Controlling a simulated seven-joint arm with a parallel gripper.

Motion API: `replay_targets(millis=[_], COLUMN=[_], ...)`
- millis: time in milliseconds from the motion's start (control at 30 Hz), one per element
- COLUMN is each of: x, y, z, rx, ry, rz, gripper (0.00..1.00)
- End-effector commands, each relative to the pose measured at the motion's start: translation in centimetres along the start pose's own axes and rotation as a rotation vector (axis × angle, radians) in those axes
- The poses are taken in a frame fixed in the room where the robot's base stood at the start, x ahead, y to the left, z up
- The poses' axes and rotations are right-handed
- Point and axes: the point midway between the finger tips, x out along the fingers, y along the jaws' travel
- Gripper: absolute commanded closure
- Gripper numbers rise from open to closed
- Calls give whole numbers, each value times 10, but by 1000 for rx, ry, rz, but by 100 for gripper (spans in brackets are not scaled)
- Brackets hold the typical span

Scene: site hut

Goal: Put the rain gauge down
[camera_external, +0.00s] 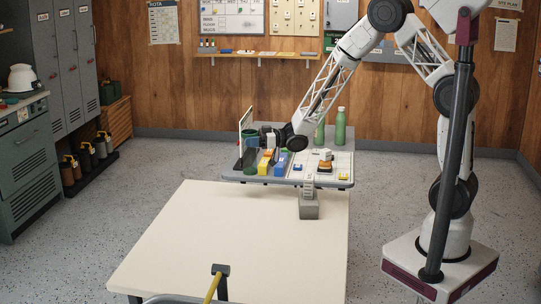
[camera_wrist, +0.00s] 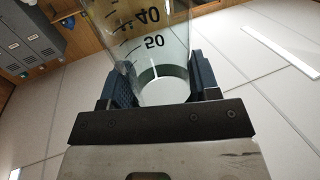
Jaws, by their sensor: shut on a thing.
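In the external view my gripper (camera_external: 272,137) is low over the left part of the grey raised surface at the back of the cream table. The gauge is hard to make out there, and I cannot tell whether it touches anything below.
The cream table (camera_external: 215,235) is mostly bare in front.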

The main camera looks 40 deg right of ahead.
Motion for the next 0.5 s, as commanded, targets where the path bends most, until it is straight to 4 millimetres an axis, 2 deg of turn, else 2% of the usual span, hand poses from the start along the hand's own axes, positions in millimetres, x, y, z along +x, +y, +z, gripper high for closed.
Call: replay_targets(millis=[267, 500], x=[0, 0], y=[0, 0], z=[2, 23], rx=[0, 1], ry=[0, -2], rz=[0, 0], gripper=[79, 79])
